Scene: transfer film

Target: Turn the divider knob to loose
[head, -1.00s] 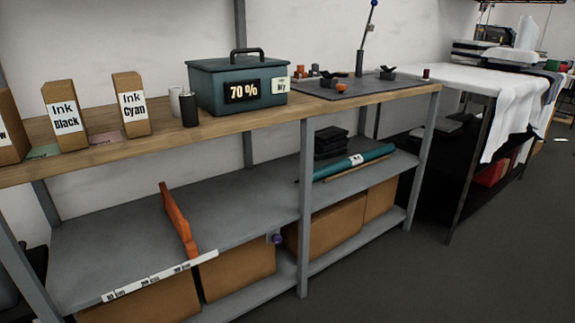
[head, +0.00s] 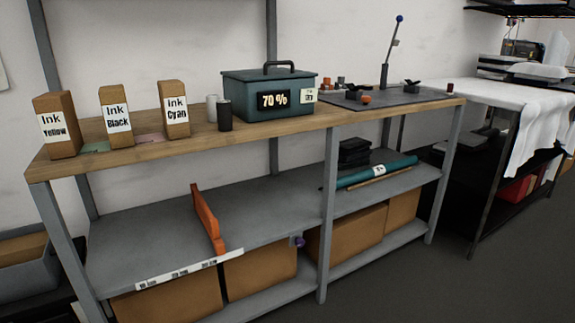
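An orange upright divider (head: 208,218) stands on the grey middle shelf (head: 140,245), left of the shelf's middle post. A small purple knob (head: 299,242) shows at the shelf's front edge, just left of that post and right of the divider. Its setting is too small to read. A white strip with dark markings (head: 190,269) runs along the shelf's front edge below the divider. Neither of my grippers is in view.
The wooden top holds ink boxes (head: 117,117), a teal box reading 70 % (head: 245,105) and a dark mat with a lever. Cardboard boxes (head: 262,272) fill the bottom shelf. A teal roll (head: 376,170) lies right of the post. Floor at front right is clear.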

